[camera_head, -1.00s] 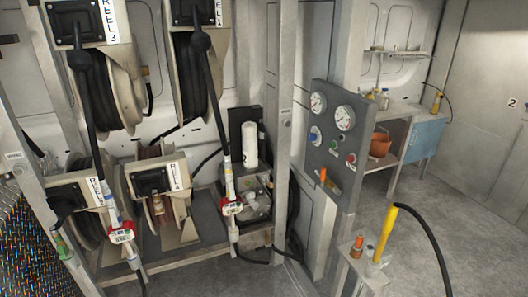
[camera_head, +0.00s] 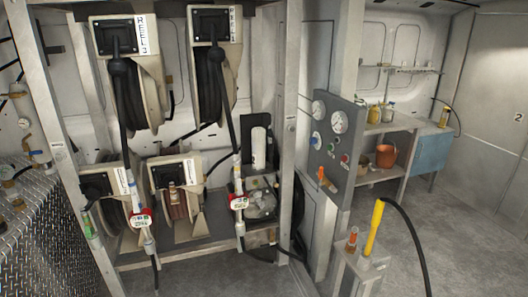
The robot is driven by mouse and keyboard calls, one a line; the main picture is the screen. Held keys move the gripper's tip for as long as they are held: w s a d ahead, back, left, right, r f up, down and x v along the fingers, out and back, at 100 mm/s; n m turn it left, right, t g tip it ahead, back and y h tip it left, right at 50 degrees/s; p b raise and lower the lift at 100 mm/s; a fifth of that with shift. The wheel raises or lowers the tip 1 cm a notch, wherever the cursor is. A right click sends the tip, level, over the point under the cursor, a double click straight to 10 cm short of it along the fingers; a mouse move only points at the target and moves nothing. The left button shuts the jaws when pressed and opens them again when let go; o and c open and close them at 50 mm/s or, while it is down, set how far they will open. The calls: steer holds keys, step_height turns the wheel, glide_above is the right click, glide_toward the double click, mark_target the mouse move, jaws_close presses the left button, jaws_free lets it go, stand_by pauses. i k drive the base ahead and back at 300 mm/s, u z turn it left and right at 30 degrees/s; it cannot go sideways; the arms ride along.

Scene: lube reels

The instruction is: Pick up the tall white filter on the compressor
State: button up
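The tall white filter (camera_head: 259,148) stands upright at the back of the lower shelf, in front of a dark panel. It looks like a plain white cylinder. The compressor (camera_head: 262,197) is below it, a grey and white machine partly hidden by a hanging hose and its red and white nozzle (camera_head: 239,203). Whether the filter touches the compressor cannot be told. My gripper is not in view.
Hose reels (camera_head: 213,75) hang on the rack left of the filter. A rack post (camera_head: 290,130) and a gauge panel (camera_head: 330,150) stand to its right. A yellow-handled post (camera_head: 374,228) with a black hose is at front right. Grey floor (camera_head: 455,235) is open at right.

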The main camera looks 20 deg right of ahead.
mark_target(258, 134)
steer(key=u, duration=0.5)
steer(key=i, duration=1)
